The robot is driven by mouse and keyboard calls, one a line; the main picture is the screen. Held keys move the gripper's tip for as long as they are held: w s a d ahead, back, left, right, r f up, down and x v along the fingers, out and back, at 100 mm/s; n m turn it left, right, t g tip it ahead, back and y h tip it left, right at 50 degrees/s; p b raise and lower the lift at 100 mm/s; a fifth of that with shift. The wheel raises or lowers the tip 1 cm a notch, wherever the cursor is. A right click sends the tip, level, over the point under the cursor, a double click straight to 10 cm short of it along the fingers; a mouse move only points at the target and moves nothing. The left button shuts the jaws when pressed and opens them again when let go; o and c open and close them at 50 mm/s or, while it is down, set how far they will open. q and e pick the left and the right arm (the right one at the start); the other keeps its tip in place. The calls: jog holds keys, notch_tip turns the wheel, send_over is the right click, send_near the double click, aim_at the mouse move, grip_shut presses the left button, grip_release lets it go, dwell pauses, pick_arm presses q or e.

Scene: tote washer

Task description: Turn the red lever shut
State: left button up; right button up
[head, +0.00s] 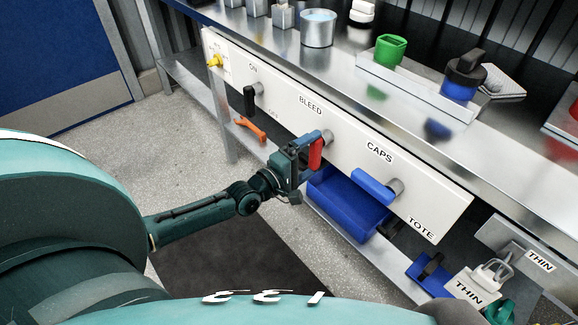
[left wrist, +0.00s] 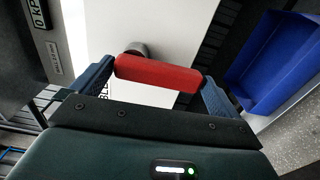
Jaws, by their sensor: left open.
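The red lever (head: 315,154) hangs from its round grey pivot (head: 328,137) on the white panel (head: 285,112), beside the BLEED label. In the head view it points down. My left gripper (head: 308,162) is at the lever with its jaws open. In the left wrist view the red lever (left wrist: 158,73) lies crosswise between the two blue fingers of the left gripper (left wrist: 156,86), one near each end. I cannot tell whether either finger touches it. My right gripper is not in view.
A black lever (head: 249,101) with ON and OFF labels is left of the red one, and a blue lever (head: 374,186) by CAPS is right. A blue bin (head: 345,205) is below the panel. An orange tool (head: 250,129) lies on the lower shelf.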

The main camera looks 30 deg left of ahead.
pick_arm(q)
jog(key=p+v, duration=0.1)
jog(key=v, duration=1)
jog(key=shift+s, duration=0.3)
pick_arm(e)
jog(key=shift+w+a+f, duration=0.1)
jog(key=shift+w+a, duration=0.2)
pick_arm(q)
jog(key=shift+r, duration=0.1)
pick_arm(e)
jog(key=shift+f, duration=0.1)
